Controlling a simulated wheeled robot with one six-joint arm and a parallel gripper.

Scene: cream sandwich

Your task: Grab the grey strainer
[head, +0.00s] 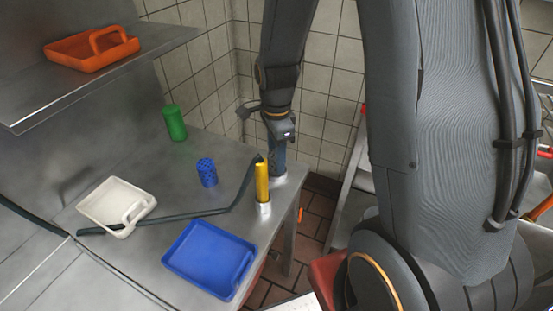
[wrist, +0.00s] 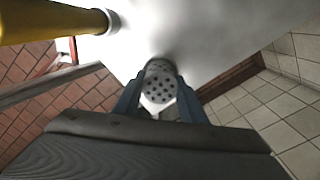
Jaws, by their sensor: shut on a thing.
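The grey strainer (wrist: 160,82) shows in the wrist view as a small grey piece with dark round holes. It sits between the two blue fingers of my gripper (wrist: 158,98), which are shut on it. In the head view my gripper (head: 277,158) points down at the table's far right corner, just behind the yellow cylinder. There the strainer is mostly hidden by the fingers and the yellow cylinder, and I cannot tell whether it touches the table.
A yellow cylinder (head: 262,182) with a silver base stands close to my gripper. A blue perforated cylinder (head: 207,172), a green cylinder (head: 174,122), a white tray (head: 108,222), a blue tray (head: 203,262) and a dark bent bar (head: 190,216) are on the metal table (head: 160,165). An orange tray (head: 75,58) sits on the shelf.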

